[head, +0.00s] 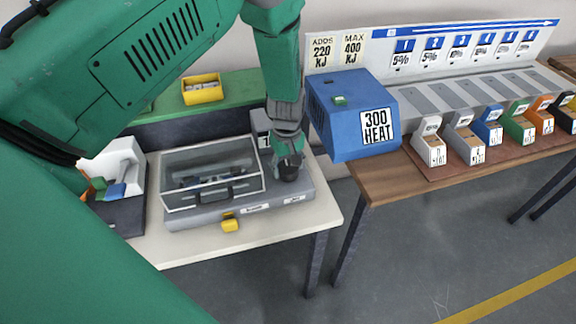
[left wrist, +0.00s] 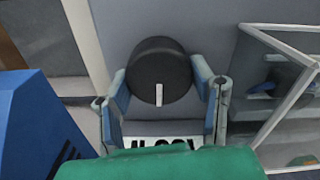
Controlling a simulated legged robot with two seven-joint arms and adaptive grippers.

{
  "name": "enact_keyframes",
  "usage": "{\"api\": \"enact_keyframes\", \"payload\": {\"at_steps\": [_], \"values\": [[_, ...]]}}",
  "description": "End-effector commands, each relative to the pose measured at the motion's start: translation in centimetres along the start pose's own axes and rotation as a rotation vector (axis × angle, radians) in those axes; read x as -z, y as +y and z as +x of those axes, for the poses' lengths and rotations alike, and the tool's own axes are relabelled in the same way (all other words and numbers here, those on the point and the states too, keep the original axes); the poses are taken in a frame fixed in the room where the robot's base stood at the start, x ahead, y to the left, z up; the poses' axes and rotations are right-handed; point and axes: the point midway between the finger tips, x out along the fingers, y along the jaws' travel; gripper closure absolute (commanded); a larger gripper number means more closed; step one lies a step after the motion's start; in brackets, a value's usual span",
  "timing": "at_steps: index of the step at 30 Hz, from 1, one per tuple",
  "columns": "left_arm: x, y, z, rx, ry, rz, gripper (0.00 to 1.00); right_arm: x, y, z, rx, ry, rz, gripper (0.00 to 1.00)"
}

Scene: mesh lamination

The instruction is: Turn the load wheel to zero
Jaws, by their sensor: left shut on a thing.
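The load wheel is a round black knob with a white line; it shows in the left wrist view (left wrist: 158,62). The white line lies on the side toward a black-on-white label (left wrist: 160,142), which is partly hidden by my green wrist. My left gripper (left wrist: 162,78) has one finger on each side of the wheel and is shut on it. In the head view my left gripper (head: 288,160) points down at the right end of a grey machine (head: 185,220), hiding most of the wheel. My right gripper is not in view.
A clear-lidded box (head: 250,180) on the machine stands just left of my gripper. A blue heat box (head: 345,145) on a wooden bench is close on the right. A yellow tray (head: 203,97) lies behind. A yellow piece (head: 230,225) is at the machine's front.

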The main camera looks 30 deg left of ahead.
Motion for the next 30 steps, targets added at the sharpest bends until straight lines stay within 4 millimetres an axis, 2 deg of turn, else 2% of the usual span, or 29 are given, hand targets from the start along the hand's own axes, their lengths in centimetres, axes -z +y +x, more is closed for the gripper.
{"api": "enact_keyframes", "payload": {"at_steps": [1, 19, 20, 21, 30], "values": [[0.55, 0.50, -0.45, -0.014, 0.014, -0.016, 0.79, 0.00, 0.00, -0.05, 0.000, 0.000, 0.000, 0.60], [0.57, 0.50, -0.46, -0.015, 0.014, -0.052, 0.79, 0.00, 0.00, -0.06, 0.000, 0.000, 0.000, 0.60], [0.57, 0.50, -0.46, -0.015, 0.014, -0.052, 0.43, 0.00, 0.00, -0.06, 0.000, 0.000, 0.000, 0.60], [0.55, 0.49, -0.46, -0.014, 0.014, -0.052, 0.29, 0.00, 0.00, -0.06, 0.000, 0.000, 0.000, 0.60], [0.22, 0.17, -0.22, -0.006, 0.006, -0.050, 0.29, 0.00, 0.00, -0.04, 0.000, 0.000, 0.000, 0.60]]}}
